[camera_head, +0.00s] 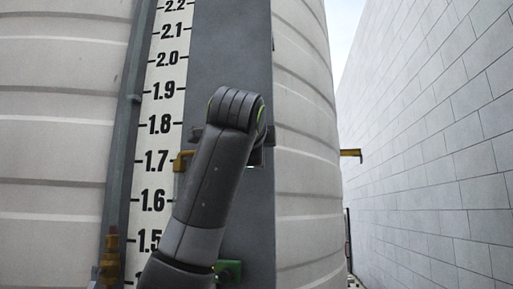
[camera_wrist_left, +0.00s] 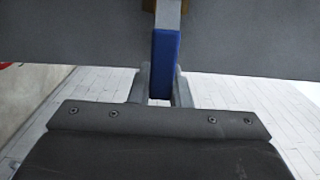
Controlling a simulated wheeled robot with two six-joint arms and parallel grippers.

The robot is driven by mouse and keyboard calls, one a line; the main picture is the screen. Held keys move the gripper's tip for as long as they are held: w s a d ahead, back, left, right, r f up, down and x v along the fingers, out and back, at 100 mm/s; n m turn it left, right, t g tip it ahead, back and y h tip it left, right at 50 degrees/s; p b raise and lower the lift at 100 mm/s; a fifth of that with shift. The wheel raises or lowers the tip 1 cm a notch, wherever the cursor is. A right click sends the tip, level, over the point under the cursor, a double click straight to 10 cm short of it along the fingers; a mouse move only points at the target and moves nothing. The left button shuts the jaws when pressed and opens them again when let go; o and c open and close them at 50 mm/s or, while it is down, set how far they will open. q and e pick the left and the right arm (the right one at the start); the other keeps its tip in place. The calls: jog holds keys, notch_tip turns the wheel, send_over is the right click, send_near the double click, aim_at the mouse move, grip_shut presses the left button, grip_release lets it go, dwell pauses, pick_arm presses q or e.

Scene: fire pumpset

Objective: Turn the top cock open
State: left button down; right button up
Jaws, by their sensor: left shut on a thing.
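In the left wrist view, a flat blue handle (camera_wrist_left: 164,62) stands between the two grey fingers of my left gripper (camera_wrist_left: 160,78), which is shut on it. A pale metal strip continues from the handle to a brass part (camera_wrist_left: 149,5) at the top edge. In the head view, my arm rises in front of the dark panel and hides the blue handle and my left gripper's fingertips. A brass fitting (camera_head: 181,161) shows just left of the arm, near the 1.7 mark. My right gripper is in neither view.
A white level scale (camera_head: 157,130) runs up the ribbed tank (camera_head: 55,150) beside a grey upright. A lower brass valve (camera_head: 109,258) is at bottom left. A green part (camera_head: 230,270) shows beside my arm. A yellow piece (camera_head: 350,153) projects right, before a grey block wall (camera_head: 430,150).

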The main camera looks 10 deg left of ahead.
pick_arm(q)
jog(key=shift+f, duration=0.1)
jog(key=c, duration=1.3)
grip_release()
jog(key=shift+c, duration=0.2)
jog(key=s+b, duration=0.7)
jog(key=s, duration=1)
jog(key=shift+s+a+b, duration=0.2)
jog(key=shift+a+b, duration=0.1)
